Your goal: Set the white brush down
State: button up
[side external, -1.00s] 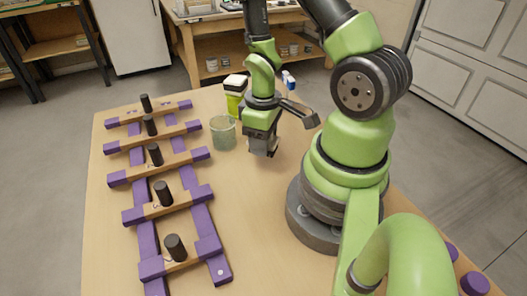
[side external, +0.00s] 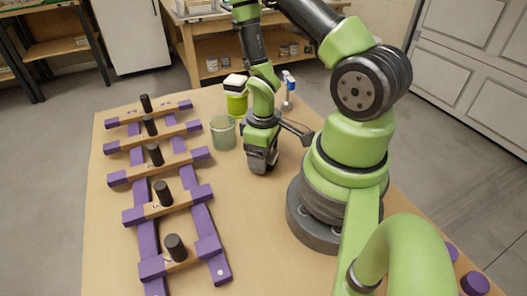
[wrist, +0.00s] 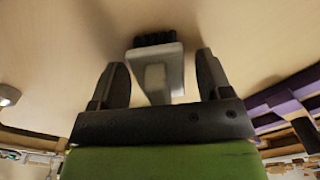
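The white brush (wrist: 162,58), a pale block with black bristles at its far end, lies between the two fingers of my gripper (wrist: 162,72) in the wrist view. A gap shows on each side of it, so the fingers are open around it and not pressed on it. In the side view my gripper (side external: 261,163) is low over the wooden table (side external: 240,230), right of the glass jar. I cannot make out the brush there. Whether its bristles touch the table is hard to tell.
A greenish glass jar (side external: 222,132) stands close left of my gripper. Behind are a lime container (side external: 236,103) with a black-and-white top and a blue-and-white item (side external: 288,90). A purple and wood rack (side external: 146,240) with black pegs fills the left. The front middle table is clear.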

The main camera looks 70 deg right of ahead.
jog(key=shift+r, duration=0.15)
notch_tip(320, 180, up, 12)
jog(key=shift+r, duration=0.1)
jog(key=s+a+r+m+t+y, duration=0.1)
jog(key=a+r+m+t, duration=0.1)
jog(key=a+r, duration=0.3)
jog(key=s+a+r+m+t+y, duration=0.1)
jog(key=a+r+t, duration=0.4)
jog(key=r, duration=0.8)
jog(key=shift+s+a+m, duration=0.35)
jog(key=shift+a+m, duration=0.15)
jog(key=shift+a, duration=0.15)
